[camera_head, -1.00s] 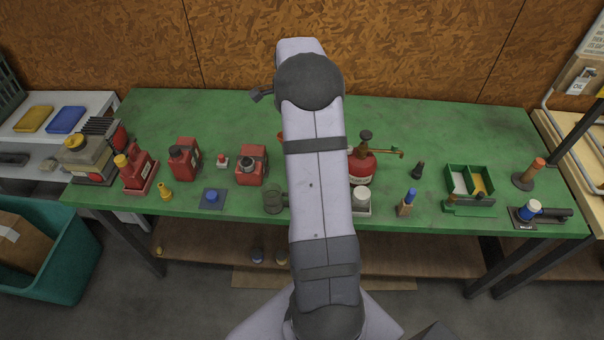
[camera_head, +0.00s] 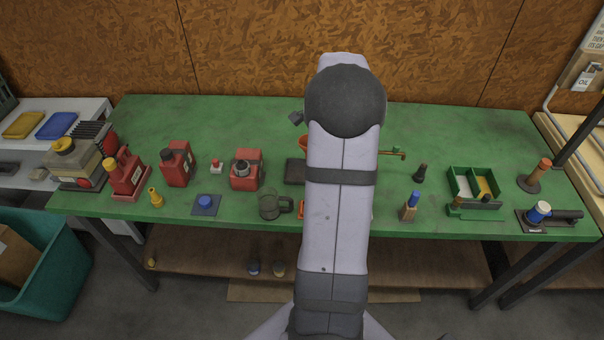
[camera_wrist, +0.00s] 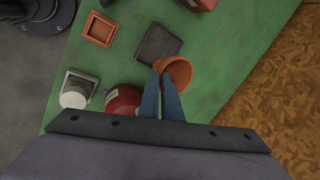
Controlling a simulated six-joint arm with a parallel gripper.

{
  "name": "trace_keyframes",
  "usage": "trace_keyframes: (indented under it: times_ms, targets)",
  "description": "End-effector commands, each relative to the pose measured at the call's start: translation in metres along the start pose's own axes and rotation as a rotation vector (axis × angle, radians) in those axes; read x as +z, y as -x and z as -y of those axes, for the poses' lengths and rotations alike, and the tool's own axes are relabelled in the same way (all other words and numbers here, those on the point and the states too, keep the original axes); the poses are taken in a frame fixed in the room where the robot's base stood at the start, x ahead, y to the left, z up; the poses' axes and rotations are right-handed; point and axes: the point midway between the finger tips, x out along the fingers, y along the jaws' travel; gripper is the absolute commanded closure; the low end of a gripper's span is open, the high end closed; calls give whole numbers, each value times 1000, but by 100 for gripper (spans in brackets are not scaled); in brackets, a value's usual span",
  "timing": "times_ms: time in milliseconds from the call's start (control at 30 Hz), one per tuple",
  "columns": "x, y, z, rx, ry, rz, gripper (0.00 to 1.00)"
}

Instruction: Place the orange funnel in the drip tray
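The orange funnel (camera_wrist: 181,72) is at the fingertips in the wrist view, its wide round mouth showing. My gripper (camera_wrist: 163,77) has its two blue-grey fingers close together, shut on the funnel's rim. In the head view part of the funnel (camera_head: 309,144) shows left of my arm, which hides the gripper. A dark square tray (camera_wrist: 149,46) lies just beyond the funnel in the wrist view and left of my arm in the head view (camera_head: 294,172). A small orange square tray (camera_wrist: 91,37) lies farther off, its edge showing in the head view (camera_head: 301,211). I cannot tell which is the drip tray.
A red round can (camera_wrist: 122,101) and a white-lidded container (camera_wrist: 73,98) stand near the fingers.

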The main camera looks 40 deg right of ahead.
Motion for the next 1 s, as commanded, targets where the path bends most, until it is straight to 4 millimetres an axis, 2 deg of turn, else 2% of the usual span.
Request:
trace_keyframes:
  times_ms: [233,500,833,1000]
  targets:
    - [0,-2,15,-54,247,98,100]
    - [-2,-2,17,-100,422,176,100]
    - [-1,-3,17,-126,456,197,100]
    - [0,-19,10,-123,453,200,100]
